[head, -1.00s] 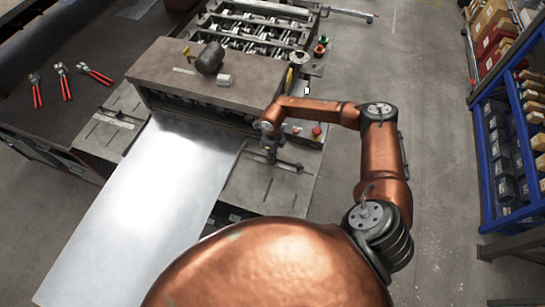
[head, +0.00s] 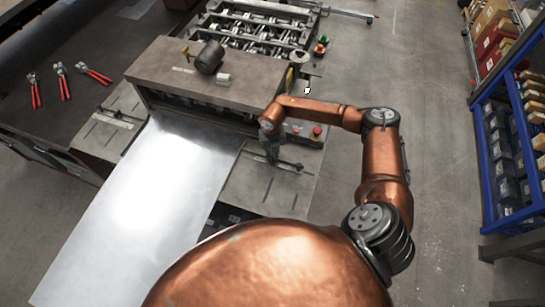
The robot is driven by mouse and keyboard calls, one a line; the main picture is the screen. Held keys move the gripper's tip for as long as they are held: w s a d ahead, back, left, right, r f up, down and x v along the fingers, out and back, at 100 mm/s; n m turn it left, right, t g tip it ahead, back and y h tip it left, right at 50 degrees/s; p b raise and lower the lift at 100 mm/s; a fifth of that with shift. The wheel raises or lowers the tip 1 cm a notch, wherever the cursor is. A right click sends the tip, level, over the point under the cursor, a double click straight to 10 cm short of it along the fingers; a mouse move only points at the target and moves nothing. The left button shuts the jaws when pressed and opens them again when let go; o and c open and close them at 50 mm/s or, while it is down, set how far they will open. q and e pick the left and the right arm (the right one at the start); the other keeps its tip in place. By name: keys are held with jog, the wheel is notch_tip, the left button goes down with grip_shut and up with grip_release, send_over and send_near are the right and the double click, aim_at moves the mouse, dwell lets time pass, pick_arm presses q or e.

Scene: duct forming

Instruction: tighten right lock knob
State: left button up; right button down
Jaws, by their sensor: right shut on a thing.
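My right arm reaches from the lower right to the forming machine. My right gripper (head: 271,152) points down at the slotted side table (head: 262,190), at the near end of the guide bar (head: 290,166). It is shut on the right lock knob, which the fingers hide. A flat shiny metal sheet (head: 145,205) lies left of the gripper, with its far end at the machine's front opening. My left gripper is not in view.
The machine's top cover (head: 245,82) carries a dark mallet head (head: 209,58) and a small light block. A red button (head: 317,130) sits close to my right forearm. Red-handled pliers (head: 61,80) lie on the left bench. A blue rack (head: 490,150) stands right; the floor between is clear.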

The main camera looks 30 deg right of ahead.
jog(key=m, duration=0.3)
jog(key=shift+w+r+m, duration=0.1)
jog(key=shift+m, duration=1.7)
jog(key=c, duration=2.1)
grip_release()
jog(key=shift+r, duration=0.1)
notch_tip(320, 180, up, 12)
jog(key=shift+f, duration=0.1)
jog(key=shift+d+f, duration=0.1)
